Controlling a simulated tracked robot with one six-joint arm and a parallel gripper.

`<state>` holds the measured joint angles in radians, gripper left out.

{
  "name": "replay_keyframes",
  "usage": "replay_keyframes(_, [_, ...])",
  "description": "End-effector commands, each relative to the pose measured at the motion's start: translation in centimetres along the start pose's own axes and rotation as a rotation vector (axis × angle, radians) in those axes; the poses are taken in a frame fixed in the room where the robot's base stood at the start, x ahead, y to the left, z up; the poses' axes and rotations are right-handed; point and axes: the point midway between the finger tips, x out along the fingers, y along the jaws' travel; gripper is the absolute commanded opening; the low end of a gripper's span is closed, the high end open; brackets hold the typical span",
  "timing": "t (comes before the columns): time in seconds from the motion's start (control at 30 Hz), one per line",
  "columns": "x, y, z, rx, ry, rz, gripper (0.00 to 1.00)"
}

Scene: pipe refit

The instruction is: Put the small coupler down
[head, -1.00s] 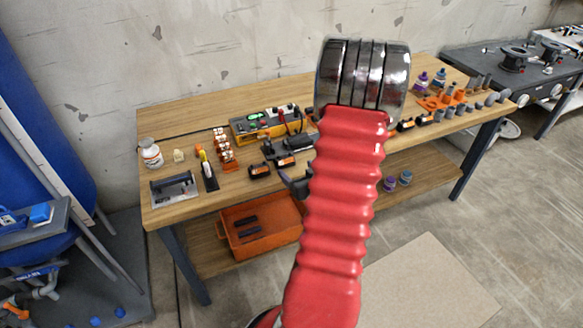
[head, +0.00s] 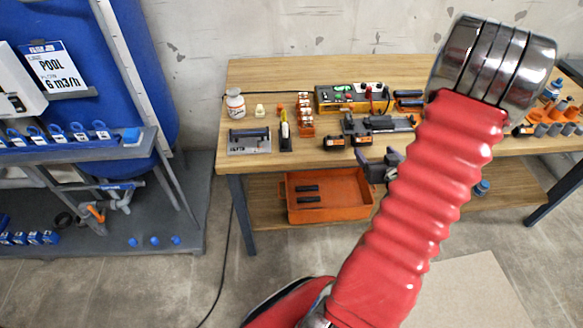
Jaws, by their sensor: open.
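My gripper (head: 368,165) shows only in part, as dark fingers beside my red sleeved arm, in front of the workbench's front edge. It is open, and I see nothing between its fingers. Much of it is hidden behind the arm. I cannot pick out the small coupler. Grey and orange pipe fittings (head: 560,118) stand at the right end of the wooden workbench (head: 262,76), too small to tell apart. My arm hides part of the bench top.
An orange bin (head: 329,215) holding dark bars is on the lower shelf. A white jar (head: 235,104), a grey tool (head: 249,142), copper fittings (head: 305,115) and a yellow case (head: 350,97) stand on the bench. A blue tank and grey shelf (head: 80,140) are at left.

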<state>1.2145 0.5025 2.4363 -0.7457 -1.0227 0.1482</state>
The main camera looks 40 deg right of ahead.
Motion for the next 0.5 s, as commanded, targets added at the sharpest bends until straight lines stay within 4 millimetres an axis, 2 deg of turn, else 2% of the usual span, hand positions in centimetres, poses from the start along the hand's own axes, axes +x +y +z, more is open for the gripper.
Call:
replay_keyframes(0.13, [0.2, -0.7, -0.8, -0.021, -0.014, 0.0, 0.73])
replay_keyframes(0.27, [0.6, -2.3, -2.4, -0.064, -0.05, 0.002, 0.73])
replay_keyframes(0.5, [0.4, -7.0, -6.4, -0.158, -0.144, 0.013, 0.73])
